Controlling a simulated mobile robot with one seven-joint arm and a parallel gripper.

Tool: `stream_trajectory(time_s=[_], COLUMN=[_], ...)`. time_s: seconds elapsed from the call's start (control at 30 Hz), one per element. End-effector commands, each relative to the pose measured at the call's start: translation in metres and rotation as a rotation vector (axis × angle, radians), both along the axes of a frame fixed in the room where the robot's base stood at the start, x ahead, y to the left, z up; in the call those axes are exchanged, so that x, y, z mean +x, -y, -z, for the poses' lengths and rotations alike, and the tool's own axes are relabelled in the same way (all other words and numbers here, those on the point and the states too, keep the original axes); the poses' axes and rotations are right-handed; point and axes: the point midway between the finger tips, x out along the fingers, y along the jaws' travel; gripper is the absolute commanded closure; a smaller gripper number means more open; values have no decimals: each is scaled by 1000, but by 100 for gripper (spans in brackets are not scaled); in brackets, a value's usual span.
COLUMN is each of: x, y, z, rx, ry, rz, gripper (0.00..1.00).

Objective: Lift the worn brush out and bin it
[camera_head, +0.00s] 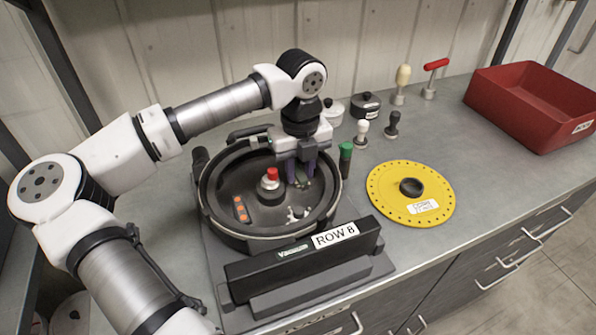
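My gripper (301,176) points down into the round black seed meter housing (212,211), at its right inner side. Its two dark purplish fingers stand a little apart. A small greenish piece (303,182) shows low between them; it may be the worn brush, but the fingers hide most of it. I cannot tell whether they touch or grip it. A dark brush-like piece with a green top (346,153) stands upright just outside the housing's right rim. The red bin (500,100) stands at the far right, with a white label on its side.
A red-topped hub (269,179), an orange-dotted block (240,209) and pale debris (297,213) are in the housing. A yellow disc (386,199) lies to the right. Several small-handled tools (398,85) and lidded pots (365,105) stand behind. The ROW 8 bar (290,265) is in front.

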Motion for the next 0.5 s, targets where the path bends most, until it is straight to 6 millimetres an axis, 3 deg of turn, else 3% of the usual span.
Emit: stream_trajectory(time_s=[0.03,0.23,0.5], x=[0,0,0], y=[0,0,0], z=[0,0,-1], rx=[0,0,0], ry=[0,0,0], rz=[0,0,0], gripper=[75,100,100])
